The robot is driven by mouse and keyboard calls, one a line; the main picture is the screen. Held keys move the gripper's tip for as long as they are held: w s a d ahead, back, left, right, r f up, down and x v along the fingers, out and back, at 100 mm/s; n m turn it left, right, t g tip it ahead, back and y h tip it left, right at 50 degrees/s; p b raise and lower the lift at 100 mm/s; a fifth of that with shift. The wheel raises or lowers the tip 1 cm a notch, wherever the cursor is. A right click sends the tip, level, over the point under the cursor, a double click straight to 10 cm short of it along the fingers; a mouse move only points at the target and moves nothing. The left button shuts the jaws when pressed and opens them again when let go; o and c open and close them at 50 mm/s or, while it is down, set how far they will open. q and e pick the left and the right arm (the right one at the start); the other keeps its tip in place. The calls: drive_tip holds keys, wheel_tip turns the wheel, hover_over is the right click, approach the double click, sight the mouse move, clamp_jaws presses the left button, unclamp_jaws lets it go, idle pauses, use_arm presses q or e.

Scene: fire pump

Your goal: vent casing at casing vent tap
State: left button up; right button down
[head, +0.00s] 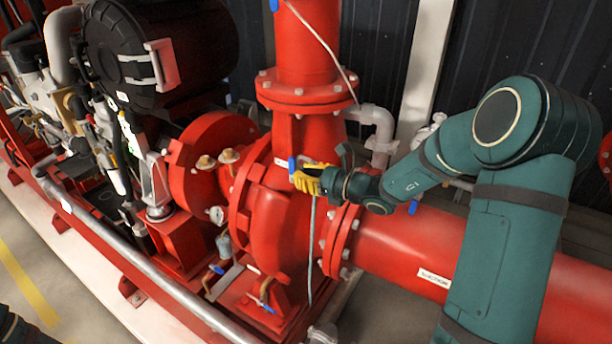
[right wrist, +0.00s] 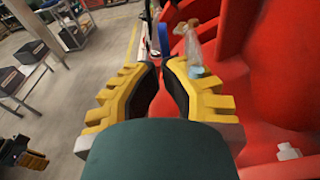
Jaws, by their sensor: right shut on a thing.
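The red pump casing (head: 275,220) stands in the middle of the head view. A small tap with a blue handle (head: 292,165) is on its upper side; I take it for the casing vent tap. My right gripper (head: 308,180), with yellow fingers, is at this tap. In the right wrist view the blue handle (right wrist: 163,38) shows at the fingertips (right wrist: 161,62), and the gripper is shut on it. The fingers hide part of the tap. A yellow and black gripper, seemingly my left one (right wrist: 22,158), shows at the left edge of the right wrist view, apart from the pump.
A red suction pipe (head: 415,252) runs right from the casing. A red flanged pipe (head: 305,95) rises above it. A thin grey line (head: 313,235) hangs down in front. A grey rail (head: 150,275) crosses the front. A grey table (right wrist: 32,70) stands on open floor farther off.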

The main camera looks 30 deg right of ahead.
use_arm(q)
drive_tip(key=shift+s+r+p, duration=0.25)
drive_tip(key=shift+r+p, duration=0.75)
drive_tip(key=shift+r, duration=0.05)
use_arm(e)
drive_tip(key=shift+w+a+r+g+h, duration=0.3)
drive_tip(key=shift+w+a+r+g, duration=0.15)
drive_tip(key=shift+w, duration=0.2)
drive_tip(key=shift+d, duration=0.15)
